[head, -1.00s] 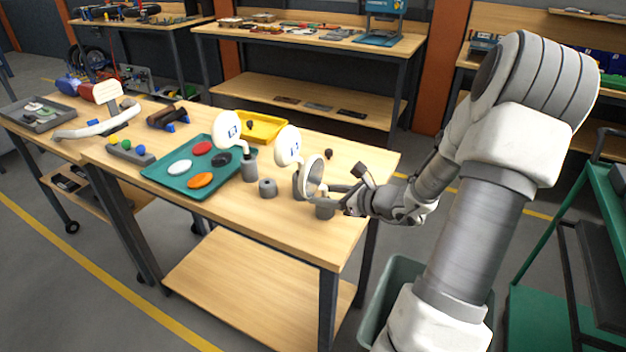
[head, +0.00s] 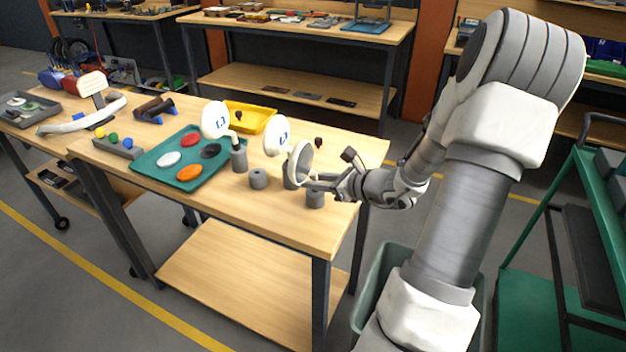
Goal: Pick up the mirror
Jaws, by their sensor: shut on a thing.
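A round mirror (head: 301,163) with a pale rim is in my gripper, near the right end of the wooden workbench (head: 345,157). It stands roughly upright and is seen partly edge-on. My gripper (head: 312,183) reaches in from the right and is shut on it, at its lower right. Two round white discs stand further left: one disc (head: 277,136) is just behind and left of the mirror, the other disc (head: 215,120) is on a bent stem. Whether the mirror is clear of its support is too small to tell.
A grey cylinder (head: 315,197) stands just below my gripper. Another short cylinder (head: 258,179) and a taller stem-bearing cylinder (head: 239,158) stand further left.

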